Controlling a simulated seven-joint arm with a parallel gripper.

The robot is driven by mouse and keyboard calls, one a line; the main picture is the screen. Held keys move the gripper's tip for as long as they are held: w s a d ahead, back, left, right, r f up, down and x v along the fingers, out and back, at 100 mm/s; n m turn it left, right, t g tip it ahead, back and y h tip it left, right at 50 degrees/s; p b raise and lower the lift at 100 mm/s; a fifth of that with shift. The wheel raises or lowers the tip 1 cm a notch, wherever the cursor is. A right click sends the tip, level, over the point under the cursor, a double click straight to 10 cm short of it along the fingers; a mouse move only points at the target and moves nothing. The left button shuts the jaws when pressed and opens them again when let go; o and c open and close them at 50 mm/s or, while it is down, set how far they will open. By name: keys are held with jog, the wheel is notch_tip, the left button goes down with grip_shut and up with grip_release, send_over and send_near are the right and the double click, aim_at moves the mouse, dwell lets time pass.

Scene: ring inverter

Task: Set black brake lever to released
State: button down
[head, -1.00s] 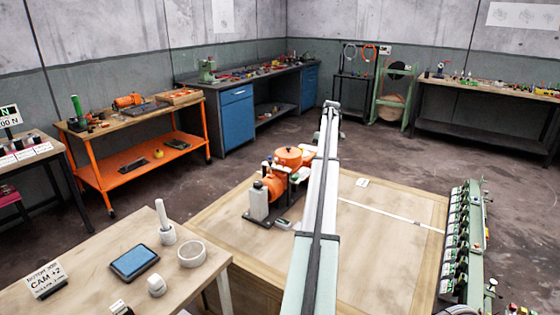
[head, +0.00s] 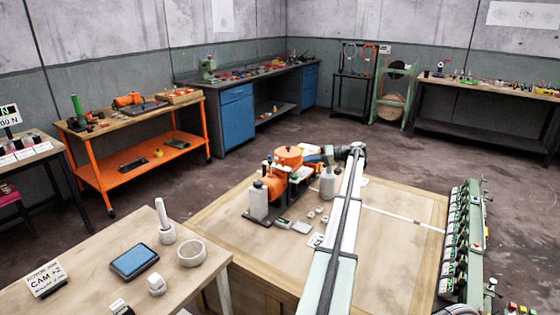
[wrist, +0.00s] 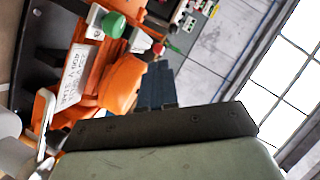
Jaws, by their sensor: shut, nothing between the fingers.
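The orange machine (head: 288,157) stands on a dark base on the wooden platform, left of my arm in the head view. In the wrist view its orange body (wrist: 122,84) fills the left and centre, with a white lettered label, a green knob (wrist: 113,25) and a small red ball (wrist: 158,48) on a stem. My gripper (wrist: 157,72) is shut and empty, its dark fingers close by the orange body; contact cannot be told. I cannot make out the black brake lever for certain in either view.
The wooden platform (head: 400,245) is mostly clear at right, with a white strip across it. Small light pieces (head: 318,212) lie before the machine. A green rack (head: 465,240) stands at the right edge. A table with a blue pad (head: 134,260) is at front left.

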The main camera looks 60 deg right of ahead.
jog(key=shift+w+d+r+m+t, duration=0.25)
jog(key=shift+r+m+t, duration=0.1)
jog(key=shift+r+m, duration=0.2)
jog(key=shift+w+d+r+m+t, duration=0.2)
jog(key=shift+r+m+t, duration=0.15)
jog(key=shift+r+m, duration=0.2)
jog(key=x, duration=0.9)
jog(key=shift+w+f, duration=0.15)
jog(key=shift+w, duration=0.05)
jog(key=shift+w+a+f, duration=0.25)
jog(key=shift+w+a, duration=0.15)
jog(key=shift+a, duration=0.2)
jog(key=shift+w+a+f, duration=0.3)
jog(key=shift+w+a, duration=0.15)
jog(key=shift+a, duration=0.15)
jog(key=shift+w+a+f, duration=0.3)
jog(key=shift+a+f, duration=0.05)
jog(key=shift+a, duration=0.1)
jog(key=shift+a, duration=0.1)
